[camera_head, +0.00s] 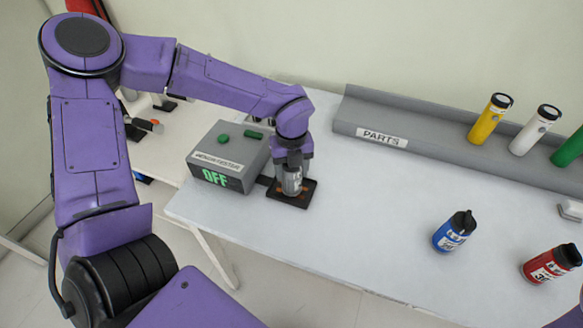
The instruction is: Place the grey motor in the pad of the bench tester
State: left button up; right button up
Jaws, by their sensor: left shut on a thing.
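The bench tester (228,157) is a grey box near the table's left end, with green parts on top and a front display reading "OFF". Its dark pad (307,194) lies on the table just right of the box. My left gripper (292,170) points straight down over the pad and is shut on the grey motor (292,183). The motor is upright, with its lower end at the pad; I cannot tell whether it rests fully on it. The gripper hides the motor's top. My right gripper is out of view.
A grey rack labelled "PARTS" (430,149) runs along the back, holding a yellow cylinder (489,119), a white one (534,130) and a green one (569,149). The table's middle is clear.

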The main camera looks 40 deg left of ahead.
pick_arm(q)
jog(key=shift+f, duration=0.1)
jog(key=o, duration=1.4)
notch_tip(320, 180, up, 12)
jog(key=shift+r+b, duration=0.15)
jog(key=shift+b, duration=0.45)
